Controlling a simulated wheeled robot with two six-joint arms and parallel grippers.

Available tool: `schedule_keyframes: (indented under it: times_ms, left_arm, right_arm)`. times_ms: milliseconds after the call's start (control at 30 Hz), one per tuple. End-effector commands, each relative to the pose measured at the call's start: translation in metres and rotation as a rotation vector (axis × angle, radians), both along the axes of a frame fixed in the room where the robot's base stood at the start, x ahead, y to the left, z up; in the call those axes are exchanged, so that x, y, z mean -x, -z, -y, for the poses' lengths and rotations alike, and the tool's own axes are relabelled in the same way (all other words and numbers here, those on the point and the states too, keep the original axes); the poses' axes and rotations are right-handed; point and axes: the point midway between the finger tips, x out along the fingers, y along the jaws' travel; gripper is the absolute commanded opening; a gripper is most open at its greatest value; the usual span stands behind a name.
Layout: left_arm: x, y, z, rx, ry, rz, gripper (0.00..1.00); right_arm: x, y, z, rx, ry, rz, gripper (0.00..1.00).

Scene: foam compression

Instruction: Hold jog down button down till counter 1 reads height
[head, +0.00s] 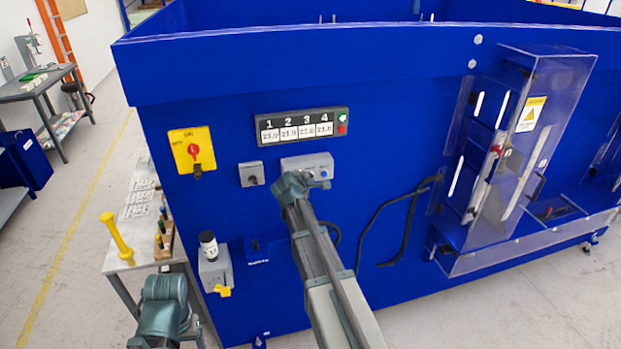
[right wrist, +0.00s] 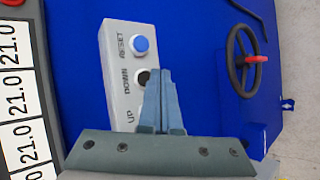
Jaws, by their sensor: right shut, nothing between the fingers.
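The grey jog box on the blue machine shows in the head view (head: 318,160). My left gripper's fingers are out of sight.
A yellow switch plate with a red knob (head: 192,150) is left of the counters. A small grey box (head: 251,174) sits left of the jog box. A clear guard (head: 535,110) and a black cable (head: 400,215) are to the right. A side table (head: 122,262) stands left.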

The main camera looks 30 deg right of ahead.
Motion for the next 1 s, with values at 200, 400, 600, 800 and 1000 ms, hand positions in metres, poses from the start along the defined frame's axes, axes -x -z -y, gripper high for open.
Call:
schedule_keyframes:
  times_ms: [200,400,600,800,1000]
  left_arm:
    - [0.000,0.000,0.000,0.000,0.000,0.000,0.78]
    - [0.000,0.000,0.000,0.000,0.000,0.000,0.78]
    - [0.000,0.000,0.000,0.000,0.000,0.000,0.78]
    - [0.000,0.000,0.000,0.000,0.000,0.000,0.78]
    - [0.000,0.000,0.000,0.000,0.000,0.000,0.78]
  right_arm:
    - [-0.007,0.000,0.002,0.000,0.000,0.000,0.00]
    - [-0.008,0.000,0.002,0.000,0.000,0.000,0.00]
    - [-0.008,0.000,0.002,0.000,0.000,0.000,0.00]
    - [-0.010,0.000,0.002,0.000,0.000,0.000,0.00]
    - [-0.012,0.000,0.003,0.000,0.000,0.000,0.00]
